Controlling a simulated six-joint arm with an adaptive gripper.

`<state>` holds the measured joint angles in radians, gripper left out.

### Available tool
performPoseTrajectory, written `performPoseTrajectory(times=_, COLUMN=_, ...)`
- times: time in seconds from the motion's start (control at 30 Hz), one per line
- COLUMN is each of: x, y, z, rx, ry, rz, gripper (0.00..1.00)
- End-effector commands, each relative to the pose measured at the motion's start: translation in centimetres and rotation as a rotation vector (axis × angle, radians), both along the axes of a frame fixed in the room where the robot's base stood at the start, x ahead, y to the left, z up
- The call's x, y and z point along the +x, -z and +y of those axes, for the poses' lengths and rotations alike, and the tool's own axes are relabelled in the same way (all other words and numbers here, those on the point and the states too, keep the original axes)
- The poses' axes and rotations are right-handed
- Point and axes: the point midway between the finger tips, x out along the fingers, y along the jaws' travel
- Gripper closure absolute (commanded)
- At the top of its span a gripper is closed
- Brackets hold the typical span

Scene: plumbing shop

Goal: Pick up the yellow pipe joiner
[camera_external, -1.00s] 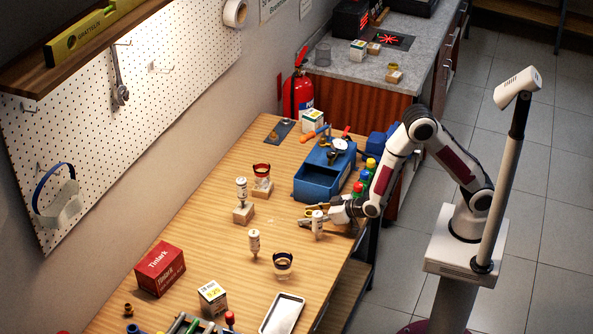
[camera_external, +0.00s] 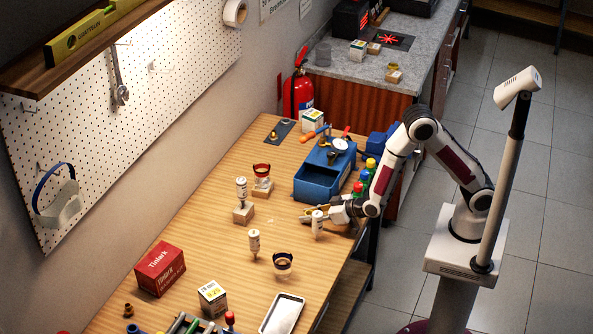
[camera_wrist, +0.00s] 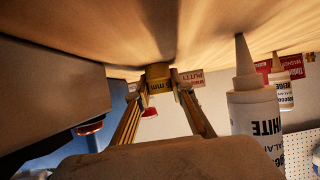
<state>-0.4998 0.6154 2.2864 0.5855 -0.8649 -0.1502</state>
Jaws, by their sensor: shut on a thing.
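The joiner is too small and too covered there to make out clearly.
A blue toolbox (camera_external: 320,185) and colored-cap bottles (camera_external: 364,178) are behind. Another bottle (camera_external: 254,244) and a dark-rimmed cup (camera_external: 283,265) stand in front.

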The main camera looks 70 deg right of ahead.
Motion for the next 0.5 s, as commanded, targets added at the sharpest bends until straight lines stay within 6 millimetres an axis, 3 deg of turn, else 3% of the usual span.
performPoseTrajectory(times=0.27, x=0.0, y=-1.1, z=0.0, rx=0.000, ry=0.000, rz=-0.002, gripper=0.89)
performPoseTrajectory(times=0.5, x=0.0, y=-3.3, z=0.0, rx=0.002, ry=0.000, rz=-0.003, gripper=0.89)
